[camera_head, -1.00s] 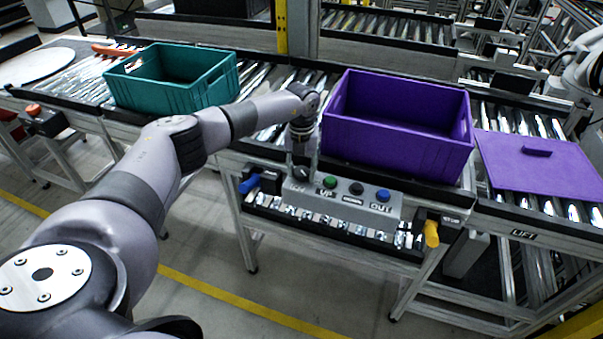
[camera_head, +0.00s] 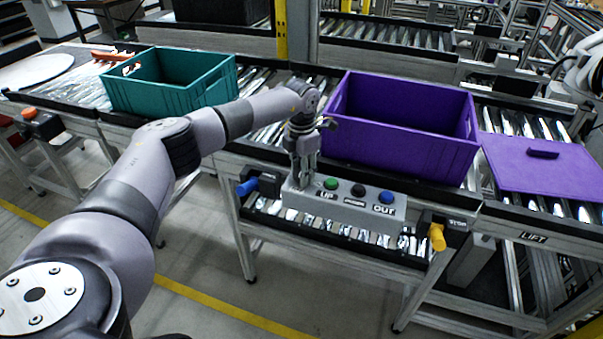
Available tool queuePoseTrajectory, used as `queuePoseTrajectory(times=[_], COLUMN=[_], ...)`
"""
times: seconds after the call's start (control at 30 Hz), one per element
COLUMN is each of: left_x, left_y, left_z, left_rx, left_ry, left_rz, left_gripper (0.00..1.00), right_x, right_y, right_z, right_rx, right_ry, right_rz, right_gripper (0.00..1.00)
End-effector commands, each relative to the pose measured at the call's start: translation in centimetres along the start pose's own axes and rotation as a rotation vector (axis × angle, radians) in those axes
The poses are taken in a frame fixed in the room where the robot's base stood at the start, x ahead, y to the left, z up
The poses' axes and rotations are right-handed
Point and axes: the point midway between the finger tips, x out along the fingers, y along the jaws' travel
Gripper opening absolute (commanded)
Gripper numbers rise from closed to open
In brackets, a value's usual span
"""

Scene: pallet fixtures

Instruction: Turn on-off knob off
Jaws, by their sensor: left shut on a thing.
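The grey control box (camera_head: 345,207) is mounted on the front of the conveyor, in the middle of the head view. It carries a green UP button (camera_head: 330,183), a black button (camera_head: 358,190) and a blue OUT button (camera_head: 386,197). The on-off knob is at the box's left end and is mostly hidden by my left gripper. My left gripper (camera_head: 302,181) points down from above and is shut on the knob. The knob's exact angle cannot be seen. My right gripper is not in view.
A purple crate (camera_head: 400,150) stands on the rollers just behind the box, close to my left wrist. A teal crate (camera_head: 165,98) stands to the left. A blue handle (camera_head: 247,187) and a yellow handle (camera_head: 437,237) flank the box. A purple lid (camera_head: 540,178) lies right.

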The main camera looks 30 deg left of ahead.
Motion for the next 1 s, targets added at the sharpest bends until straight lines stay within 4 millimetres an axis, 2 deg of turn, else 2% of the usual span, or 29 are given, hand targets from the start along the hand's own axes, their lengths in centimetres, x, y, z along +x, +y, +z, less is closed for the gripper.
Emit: queuePoseTrajectory(times=[0.3,0.73,0.77,1.0], left_x=[-0.19,-0.23,-0.23,-0.11], left_y=[0.09,0.09,0.09,0.05], left_z=[0.11,0.12,0.12,0.06], left_rx=[0.074,0.082,0.082,0.081], left_ry=[-0.005,-0.005,-0.005,-0.002], left_rz=[0.002,0.003,0.003,0.001], left_gripper=[0.11,0.11,0.41,0.57], right_x=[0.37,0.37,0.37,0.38], right_y=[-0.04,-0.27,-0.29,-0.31], right_z=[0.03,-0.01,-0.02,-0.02], right_rx=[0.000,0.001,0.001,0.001], right_ry=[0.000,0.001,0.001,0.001], right_rz=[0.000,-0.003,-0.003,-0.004], right_gripper=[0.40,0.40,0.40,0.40])
